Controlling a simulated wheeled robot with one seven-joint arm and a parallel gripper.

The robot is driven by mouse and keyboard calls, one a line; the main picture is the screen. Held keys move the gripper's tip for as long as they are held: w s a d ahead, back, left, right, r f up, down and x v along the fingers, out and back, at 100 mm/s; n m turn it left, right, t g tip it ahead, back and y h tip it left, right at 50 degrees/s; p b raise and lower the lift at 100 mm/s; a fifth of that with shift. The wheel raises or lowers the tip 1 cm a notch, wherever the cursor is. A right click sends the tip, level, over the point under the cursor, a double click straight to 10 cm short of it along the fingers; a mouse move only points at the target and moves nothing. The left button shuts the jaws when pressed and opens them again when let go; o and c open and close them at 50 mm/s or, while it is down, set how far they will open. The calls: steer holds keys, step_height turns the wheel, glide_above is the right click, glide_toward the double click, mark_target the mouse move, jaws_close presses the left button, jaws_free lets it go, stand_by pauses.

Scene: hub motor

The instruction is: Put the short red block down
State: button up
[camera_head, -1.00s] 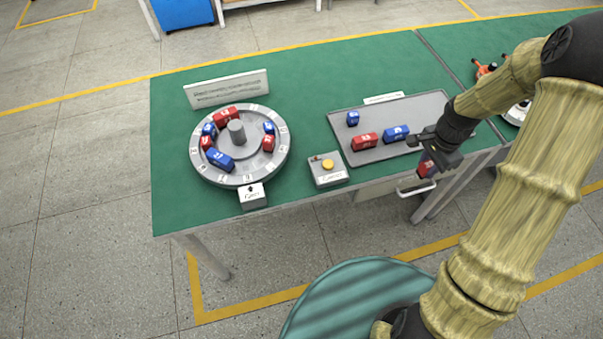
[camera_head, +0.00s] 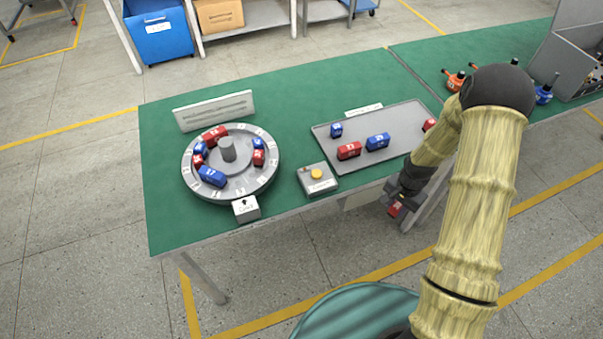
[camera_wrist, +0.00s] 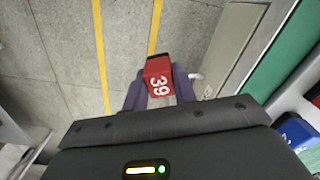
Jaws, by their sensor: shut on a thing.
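My gripper (camera_head: 398,200) is shut on the short red block (camera_head: 394,209), just off the table's front edge and over the floor. In the wrist view the short red block (camera_wrist: 158,78) shows the number 39 and sits between my fingers (camera_wrist: 160,95). The grey tray (camera_head: 326,136) lies on the green table behind my gripper.
The round grey hub (camera_head: 232,193) at left holds several red and blue blocks around a central post. A button box (camera_head: 317,179) stands between hub and tray. A white sign (camera_head: 214,110) stands behind the hub. Orange and blue items (camera_head: 453,81) stand at the right.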

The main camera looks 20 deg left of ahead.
steer(key=s+f+n, duration=0.2)
steer(key=f+n, duration=0.1)
steer(key=f, duration=0.4)
steer(key=s+f+n, duration=0.2)
steer(key=f+n, duration=0.1)
steer(key=f, duration=0.5)
steer(key=shift+s+d+f, duration=0.2)
steer(key=shift+s+f, duration=0.05)
steer(key=shift+f, duration=0.05)
steer(key=shift+d, duration=0.1)
